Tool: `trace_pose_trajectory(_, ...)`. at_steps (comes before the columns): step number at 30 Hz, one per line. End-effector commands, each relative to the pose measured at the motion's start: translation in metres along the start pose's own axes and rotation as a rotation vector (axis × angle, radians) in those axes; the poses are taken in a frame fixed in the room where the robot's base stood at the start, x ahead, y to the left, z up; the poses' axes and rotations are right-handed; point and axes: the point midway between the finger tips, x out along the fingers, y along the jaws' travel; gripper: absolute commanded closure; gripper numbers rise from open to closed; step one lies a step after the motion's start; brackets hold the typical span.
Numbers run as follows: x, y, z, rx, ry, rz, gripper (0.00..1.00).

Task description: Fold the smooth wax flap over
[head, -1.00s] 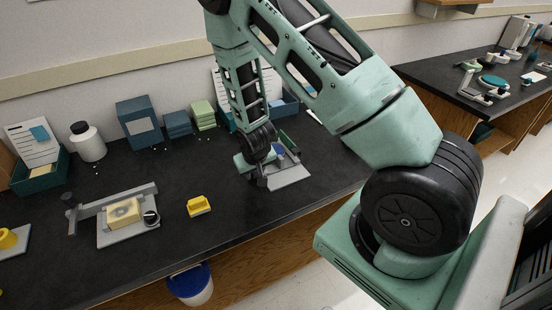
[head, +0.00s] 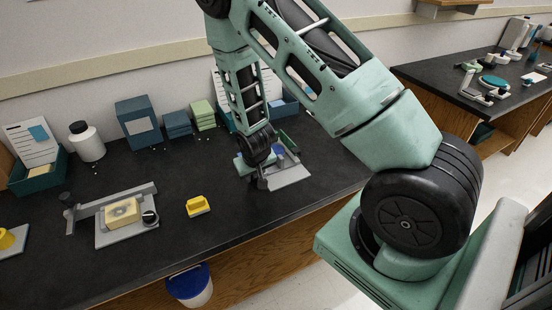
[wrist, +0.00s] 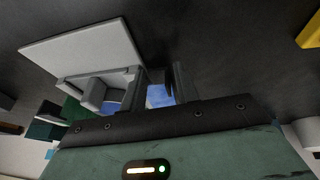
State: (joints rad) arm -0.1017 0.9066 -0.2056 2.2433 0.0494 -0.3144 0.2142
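My gripper (wrist: 158,78) shows two dark fingers with a gap between them in the wrist view. It is low over the counter, beside a light grey plate (head: 290,178) with a raised fixture; the plate also shows in the wrist view (wrist: 85,48). A blue piece (wrist: 159,96) shows through the gap between the fingers; I cannot tell whether they touch it. Blue also shows just behind the gripper in the head view (head: 279,149). I cannot make out a wax flap for certain; my wrist hides part of the fixture.
A yellow block (head: 198,206) lies on the dark counter left of my gripper. Further left, a grey fixture (head: 140,233) holds a cream block (head: 122,211). Blue boxes (head: 138,122), a green stack (head: 203,116) and a white bottle (head: 87,142) stand along the wall.

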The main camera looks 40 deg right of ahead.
Motion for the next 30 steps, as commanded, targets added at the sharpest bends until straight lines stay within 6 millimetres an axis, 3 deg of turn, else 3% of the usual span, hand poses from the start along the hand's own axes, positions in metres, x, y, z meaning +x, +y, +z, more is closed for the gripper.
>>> trace_pose_trajectory(28,0.0015,-0.0001,0.0006,0.000,0.000,0.000,0.69)
trace_pose_trajectory(30,0.0015,-0.0001,0.0006,0.000,0.000,0.000,0.86)
